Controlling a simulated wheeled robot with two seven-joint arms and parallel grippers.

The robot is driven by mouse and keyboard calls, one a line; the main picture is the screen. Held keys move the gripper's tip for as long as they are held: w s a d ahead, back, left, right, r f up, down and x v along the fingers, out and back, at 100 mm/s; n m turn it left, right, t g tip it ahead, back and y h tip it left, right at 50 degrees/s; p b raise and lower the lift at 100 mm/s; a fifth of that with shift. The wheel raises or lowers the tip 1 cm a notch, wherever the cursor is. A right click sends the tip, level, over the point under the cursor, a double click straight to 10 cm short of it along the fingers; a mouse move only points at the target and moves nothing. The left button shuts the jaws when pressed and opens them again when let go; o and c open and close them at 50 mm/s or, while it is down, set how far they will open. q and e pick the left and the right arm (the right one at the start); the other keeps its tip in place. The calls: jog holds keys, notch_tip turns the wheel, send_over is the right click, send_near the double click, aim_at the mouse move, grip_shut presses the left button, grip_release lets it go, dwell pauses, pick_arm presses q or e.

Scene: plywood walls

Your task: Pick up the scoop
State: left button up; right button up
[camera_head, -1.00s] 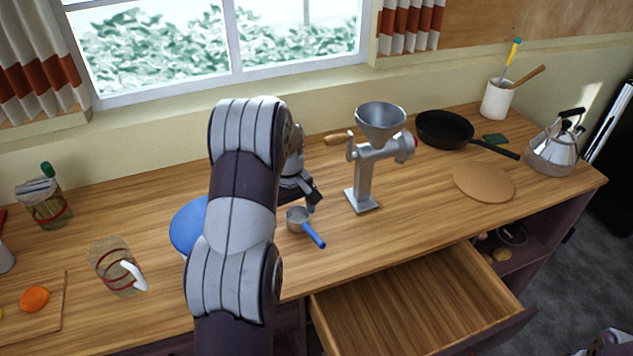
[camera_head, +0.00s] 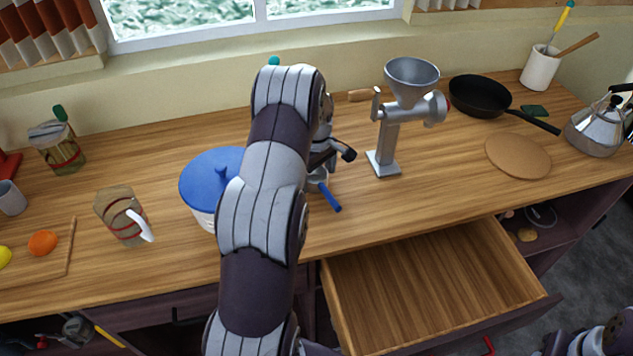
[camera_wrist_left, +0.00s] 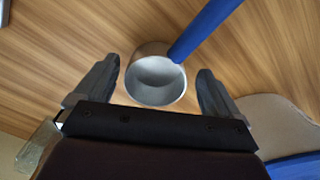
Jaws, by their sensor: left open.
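The scoop is a small metal cup with a blue handle (camera_head: 331,197); in the head view my left arm and gripper partly hide its cup. In the left wrist view the scoop's cup (camera_wrist_left: 157,78) lies between the fingertips, with its blue handle running to the upper right. My left gripper (camera_head: 335,158) is open, with one finger on each side of the cup; it also shows in the left wrist view (camera_wrist_left: 158,85). I see a gap between the cup and each finger. The scoop rests on the wooden counter. My right gripper is not clearly seen.
A metal grinder (camera_head: 390,135) stands just right of the scoop. A pot with a blue lid (camera_head: 208,180) stands to the left, partly behind my arm. An open drawer (camera_head: 430,285) juts out below the counter's front edge. A glass mug (camera_head: 120,215) stands farther left.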

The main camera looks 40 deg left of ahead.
pick_arm(q)
jog(key=shift+f, duration=0.5)
jog(key=shift+w+a+f, duration=0.1)
jog(key=shift+w+f, duration=0.15)
jog(key=shift+w, duration=0.05)
jog(key=shift+s+r, duration=0.15)
jog(key=c, duration=1.1)
